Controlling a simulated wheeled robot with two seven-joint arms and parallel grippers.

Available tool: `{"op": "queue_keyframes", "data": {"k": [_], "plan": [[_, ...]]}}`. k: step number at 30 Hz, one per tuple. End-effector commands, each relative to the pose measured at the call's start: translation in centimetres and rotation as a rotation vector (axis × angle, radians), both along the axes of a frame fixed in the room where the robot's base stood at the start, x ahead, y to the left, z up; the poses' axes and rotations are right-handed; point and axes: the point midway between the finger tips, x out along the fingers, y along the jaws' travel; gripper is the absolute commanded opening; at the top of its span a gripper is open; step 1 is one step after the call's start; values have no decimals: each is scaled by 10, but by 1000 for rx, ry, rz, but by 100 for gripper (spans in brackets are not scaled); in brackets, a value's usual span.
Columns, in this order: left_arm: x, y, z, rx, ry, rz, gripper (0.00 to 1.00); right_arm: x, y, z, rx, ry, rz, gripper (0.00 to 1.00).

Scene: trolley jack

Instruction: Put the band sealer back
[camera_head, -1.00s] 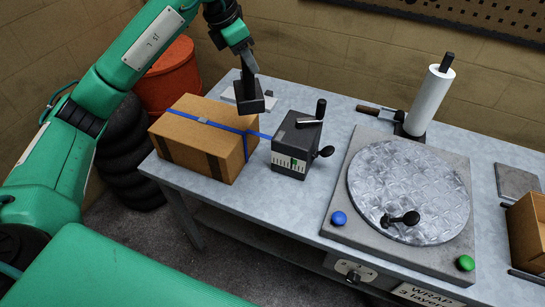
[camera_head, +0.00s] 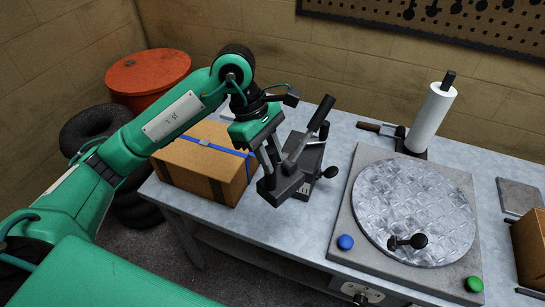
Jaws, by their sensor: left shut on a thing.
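My left gripper (camera_head: 272,162) reaches in from the left and is shut on the band sealer (camera_head: 283,187), a dark blocky tool. It holds the sealer in front of the tensioner (camera_head: 313,158), a dark box-shaped tool with a black knob at its side. The gripper and sealer hide much of the tensioner. A grey lever with a black grip slants up beside the gripper; I cannot tell which tool it belongs to. A cardboard box (camera_head: 190,166) with a blue band (camera_head: 230,150) stands on the left of the bench, partly behind my arm. My right gripper is not in view.
The grey bench (camera_head: 265,222) is clear in front of the tools. A round turntable (camera_head: 415,210) on a base, a white film roll (camera_head: 430,118) and a second carton (camera_head: 530,245) stand to the right. An orange drum (camera_head: 148,75) and stacked tyres (camera_head: 88,130) are behind left.

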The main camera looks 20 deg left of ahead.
Motion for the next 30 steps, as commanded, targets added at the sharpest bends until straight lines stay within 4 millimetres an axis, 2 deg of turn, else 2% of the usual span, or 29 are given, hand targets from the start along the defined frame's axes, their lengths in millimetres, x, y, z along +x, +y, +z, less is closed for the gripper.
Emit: {"op": "queue_keyframes", "data": {"k": [18, 21, 30], "plan": [[0, 0, -104, -3, -2, 2, 0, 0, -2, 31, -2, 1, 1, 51], [1, -1, -116, -4, -3, 2, 0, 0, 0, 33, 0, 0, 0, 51], [1, -1, -132, -3, -4, 2, 0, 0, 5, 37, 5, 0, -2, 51]]}}
